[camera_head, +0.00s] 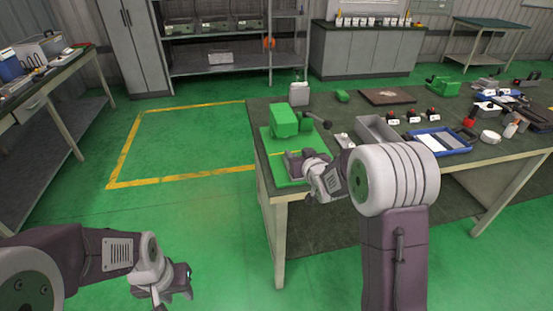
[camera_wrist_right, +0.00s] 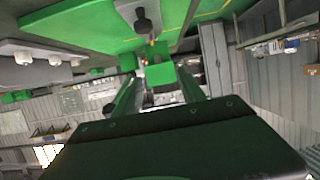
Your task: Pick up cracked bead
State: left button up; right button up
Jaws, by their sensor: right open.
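I cannot pick out a cracked bead for certain in either view; it may be too small or hidden. A green machine (camera_head: 284,121) with a dark lever knob stands on a green base plate (camera_head: 272,147) at the table's near left corner. My right gripper (camera_head: 292,160) is low over this plate, in front of the machine. In the right wrist view its two green fingers (camera_wrist_right: 158,78) are apart, with the green machine body (camera_wrist_right: 160,75) beyond them and the dark knob (camera_wrist_right: 146,20) above. My left gripper (camera_head: 180,282) hangs over the floor at lower left, away from the table; its jaws are unclear.
The table (camera_head: 330,203) holds a grey open tray (camera_head: 377,130), a blue-rimmed tray (camera_head: 437,141), a white-grey canister (camera_head: 299,91), a dark board (camera_head: 387,97) and several small red-topped items. A side bench (camera_head: 48,83) stands at left. The yellow-marked floor between is clear.

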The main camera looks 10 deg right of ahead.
jog(key=shift+g, duration=0.3)
jog(key=f, duration=0.3)
jog(key=f+b, duration=0.1)
jog(key=shift+w+a+f, duration=0.2)
jog(key=shift+w, duration=0.15)
jog(key=shift+s+d+f, duration=0.1)
jog(key=shift+s+d, duration=0.15)
jog(key=shift+d, duration=0.2)
jog(key=shift+s+d, duration=0.2)
jog(key=shift+d, duration=0.25)
jog(key=x, duration=0.4)
jog(key=shift+w+a, duration=0.1)
jog(key=shift+a, duration=0.3)
jog(key=shift+w+d+f, duration=0.1)
jog(key=shift+w+d, duration=0.1)
jog(key=shift+w, duration=0.05)
jog(key=x, duration=0.4)
jog(key=shift+w+a+f, duration=0.15)
jog(key=shift+w+f, duration=0.05)
jog(key=shift+w, duration=0.1)
jog(key=shift+s+r, duration=0.1)
grip_shut()
